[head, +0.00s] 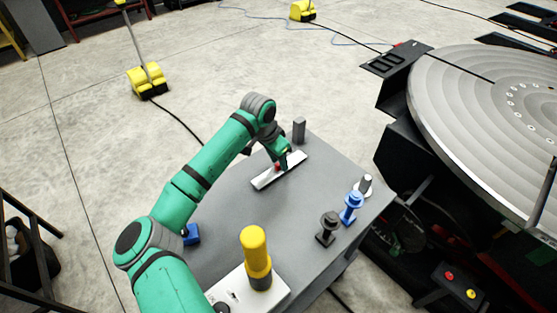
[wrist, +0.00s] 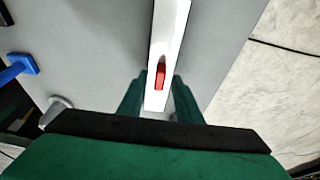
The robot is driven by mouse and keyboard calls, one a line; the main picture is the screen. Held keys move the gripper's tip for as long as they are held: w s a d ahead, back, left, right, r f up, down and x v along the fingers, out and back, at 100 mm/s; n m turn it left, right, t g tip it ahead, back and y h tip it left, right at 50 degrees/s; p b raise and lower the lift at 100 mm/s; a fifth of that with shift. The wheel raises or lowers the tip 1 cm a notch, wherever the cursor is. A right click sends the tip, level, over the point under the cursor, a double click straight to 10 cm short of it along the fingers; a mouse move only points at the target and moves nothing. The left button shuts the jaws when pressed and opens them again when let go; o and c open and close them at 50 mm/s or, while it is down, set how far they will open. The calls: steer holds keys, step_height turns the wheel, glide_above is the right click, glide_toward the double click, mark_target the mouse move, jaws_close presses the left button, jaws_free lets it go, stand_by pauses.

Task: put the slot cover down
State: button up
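The slot cover (head: 265,180) is a long, flat, pale strip with a small red knob (head: 278,167). It appears to lie on the grey table top (head: 225,205). In the wrist view the cover (wrist: 170,28) runs up from between my fingers, with the red knob (wrist: 160,76) near its lower end. My gripper (head: 284,164) is low over the cover at the knob. In the wrist view my gripper (wrist: 159,82) has its green fingers apart, one on each side of the knob, with a visible gap on both sides. The fingers' contact with the table is unclear.
A grey block (head: 299,130) stands behind the cover. Along the table's right side are a dark piece (head: 327,230), a blue piece (head: 351,207) and a pale one (head: 364,186). A yellow cylinder (head: 256,258) stands in front. The large round positioner plate (head: 470,120) is at right.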

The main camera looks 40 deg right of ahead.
mark_target(271, 174)
steer(key=shift+r, duration=0.15)
steer(key=v, duration=1.2)
stand_by(0.5)
